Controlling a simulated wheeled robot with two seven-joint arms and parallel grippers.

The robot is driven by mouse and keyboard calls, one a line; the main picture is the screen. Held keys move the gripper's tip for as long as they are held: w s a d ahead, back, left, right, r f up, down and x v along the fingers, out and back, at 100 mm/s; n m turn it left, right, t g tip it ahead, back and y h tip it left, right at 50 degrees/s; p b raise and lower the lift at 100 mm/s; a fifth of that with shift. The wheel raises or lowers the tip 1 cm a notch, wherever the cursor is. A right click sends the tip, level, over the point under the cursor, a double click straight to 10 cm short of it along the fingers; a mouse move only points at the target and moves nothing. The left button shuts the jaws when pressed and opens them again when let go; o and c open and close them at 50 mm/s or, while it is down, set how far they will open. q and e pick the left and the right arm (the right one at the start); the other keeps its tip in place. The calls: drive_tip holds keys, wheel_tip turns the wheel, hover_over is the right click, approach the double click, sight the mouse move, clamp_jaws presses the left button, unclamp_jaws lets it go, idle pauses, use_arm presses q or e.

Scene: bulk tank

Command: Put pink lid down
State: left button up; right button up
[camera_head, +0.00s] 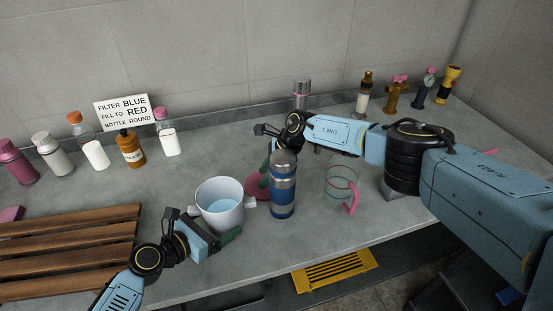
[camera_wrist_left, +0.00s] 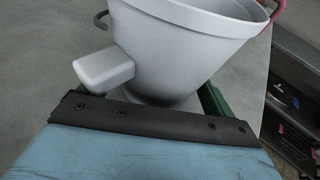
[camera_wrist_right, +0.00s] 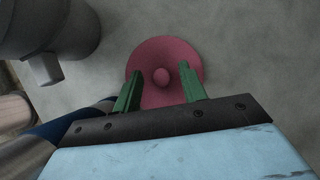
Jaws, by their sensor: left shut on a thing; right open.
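The pink lid (camera_wrist_right: 161,58) is a round disc with a small knob in its middle. In the right wrist view it lies flat on the grey counter. In the head view the lid (camera_head: 256,187) is partly hidden behind the blue bottle. My right gripper (camera_wrist_right: 158,82) is open, its two green fingers apart on either side of the knob. Whether the fingers touch the lid cannot be told. My left gripper (camera_head: 228,236) is shut at the white pot (camera_head: 220,205), which holds bluish liquid. The pot also fills the left wrist view (camera_wrist_left: 180,50), between the green fingers.
A blue and silver bottle (camera_head: 283,190) stands just in front of the lid. A clear jug with a pink handle (camera_head: 342,185) stands to its right. A wooden slatted rack (camera_head: 70,245) lies at left. Several bottles and a sign (camera_head: 123,111) line the wall.

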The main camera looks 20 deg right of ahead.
drive_tip(key=v, duration=1.2)
drive_tip(key=shift+r, duration=0.1)
use_arm(q)
drive_tip(key=o, duration=0.5)
